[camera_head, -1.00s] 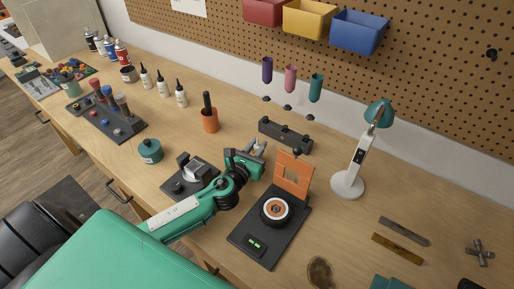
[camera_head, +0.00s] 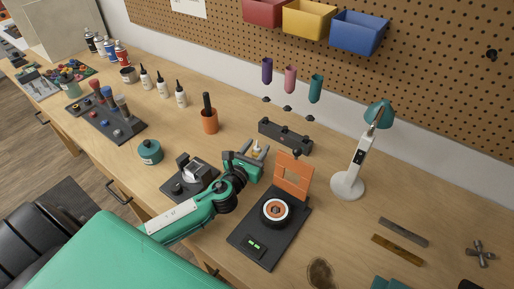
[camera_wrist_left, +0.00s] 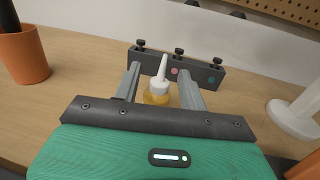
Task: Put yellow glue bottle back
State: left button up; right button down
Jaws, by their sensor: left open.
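The yellow glue bottle (camera_wrist_left: 158,96), with a white cap and pointed white nozzle, stands upright on the bench. In the left wrist view it sits between the two grey fingers of my left gripper (camera_wrist_left: 158,85), with gaps on both sides. In the head view the bottle (camera_head: 257,150) is small and partly hidden by my left gripper (camera_head: 256,150), which is open. A dark holder block (camera_head: 285,135) with knobs stands just behind; in the wrist view the block (camera_wrist_left: 205,73) shows pink and teal dots. My right gripper is not in view.
An orange cup (camera_head: 209,121) stands to the left and a white lamp (camera_head: 347,186) to the right. An orange upright panel and black wheel stand (camera_head: 262,240) is close on the right.

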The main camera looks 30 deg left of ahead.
pick_arm(q)
jog(key=s+b, duration=0.2)
jog(key=s, duration=0.7)
jog(key=shift+s+d+f, duration=0.1)
jog(key=shift+s+f, duration=0.05)
jog(key=shift+s, duration=1.05)
jog(key=shift+r, duration=0.2)
